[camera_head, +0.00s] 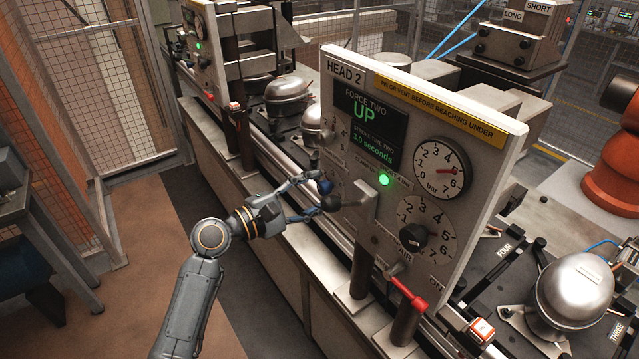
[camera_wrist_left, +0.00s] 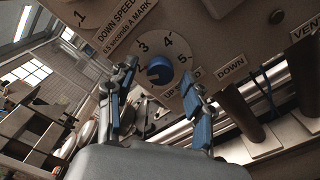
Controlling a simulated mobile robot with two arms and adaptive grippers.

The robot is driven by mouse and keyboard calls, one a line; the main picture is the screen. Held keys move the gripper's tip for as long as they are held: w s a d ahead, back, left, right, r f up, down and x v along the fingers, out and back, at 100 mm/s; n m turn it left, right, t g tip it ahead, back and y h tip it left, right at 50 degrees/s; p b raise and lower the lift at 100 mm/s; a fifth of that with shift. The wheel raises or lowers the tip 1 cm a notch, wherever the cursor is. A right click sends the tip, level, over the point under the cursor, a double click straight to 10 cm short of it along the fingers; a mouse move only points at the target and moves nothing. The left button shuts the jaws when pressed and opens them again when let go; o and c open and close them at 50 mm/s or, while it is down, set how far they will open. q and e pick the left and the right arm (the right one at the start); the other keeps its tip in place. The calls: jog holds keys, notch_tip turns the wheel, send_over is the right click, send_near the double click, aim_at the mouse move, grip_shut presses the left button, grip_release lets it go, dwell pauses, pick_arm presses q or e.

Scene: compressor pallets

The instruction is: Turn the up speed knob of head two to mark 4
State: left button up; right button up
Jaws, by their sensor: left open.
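In the left wrist view, the blue up speed knob (camera_wrist_left: 159,70) sits on a white dial (camera_wrist_left: 170,45) with marks 3, 4 and 5 readable. The "UP SPEED" label below it is partly covered by a finger. I cannot tell which mark the knob points to. My left gripper (camera_head: 322,194) is open at the panel's left side, and its fingers (camera_wrist_left: 158,80) lie on either side of the knob in the wrist view. I cannot tell whether they touch it. My right gripper is not in view.
The down speed dial (camera_wrist_left: 98,22) is close by. A red-handled valve (camera_head: 408,294) and dark posts (camera_head: 404,325) stand below the panel. The floor (camera_head: 140,260) at left is clear.

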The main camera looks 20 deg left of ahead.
pick_arm(q)
jog(key=shift+w+d, duration=0.5)
jog(key=shift+w, duration=0.05)
grip_shut()
jog(key=shift+f, duration=0.1)
